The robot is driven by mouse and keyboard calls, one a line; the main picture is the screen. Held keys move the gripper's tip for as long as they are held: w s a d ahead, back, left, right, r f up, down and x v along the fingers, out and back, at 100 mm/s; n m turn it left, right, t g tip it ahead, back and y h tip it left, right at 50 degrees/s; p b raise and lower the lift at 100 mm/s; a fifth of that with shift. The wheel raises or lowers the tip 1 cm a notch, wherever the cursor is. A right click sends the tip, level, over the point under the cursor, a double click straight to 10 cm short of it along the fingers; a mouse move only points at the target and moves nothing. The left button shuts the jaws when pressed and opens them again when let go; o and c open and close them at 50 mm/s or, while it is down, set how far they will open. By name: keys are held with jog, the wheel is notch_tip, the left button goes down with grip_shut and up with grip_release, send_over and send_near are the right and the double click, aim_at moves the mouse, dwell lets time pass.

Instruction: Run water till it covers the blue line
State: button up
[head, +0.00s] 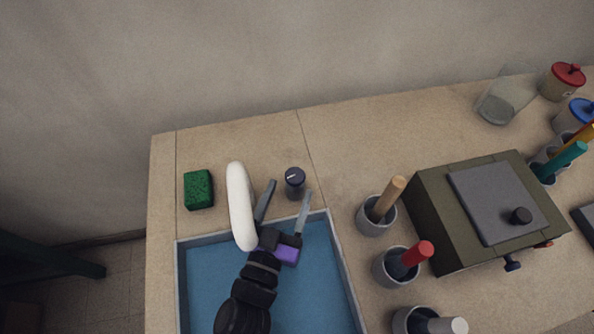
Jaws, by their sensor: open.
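A white curved spout (240,205) stands at the back of a sink basin (334,255) with a grey rim and blue inside. Just right of the spout is a small dark knob (294,177) with a pale mark on its top. My gripper (288,191) reaches over the basin's back rim, open and empty. Its two fingers point at the knob, which shows between the fingertips; I cannot tell whether they touch it. No stream of water shows from the spout. I see no blue line, and my arm covers part of the basin.
A green sponge (198,189) lies left of the spout. Grey cups with handled tools (376,221) stand right of the basin, beside a dark olive box (470,254). A clear glass vessel (507,99) and lidded jars (563,83) stand at back right. The back middle counter is clear.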

aim_at(295, 176)
jog(key=shift+p+x, duration=0.4)
jog(key=shift+x, duration=2.3)
grip_shut()
jog(key=shift+r+n+y+p, duration=0.15)
jog(key=shift+n+y+p, duration=0.45)
jog(key=shift+y, duration=0.2)
jog(key=shift+s+a+n+t+y+p, duration=0.15)
jog(key=shift+n+y+p, duration=0.2)
jog(key=shift+n+y, duration=0.55)
jog(key=shift+w+d+n+t+y+p, duration=0.15)
jog(key=shift+n+y+p, duration=0.2)
jog(key=shift+y, duration=0.95)
jog(key=shift+a, duration=0.1)
grip_release()
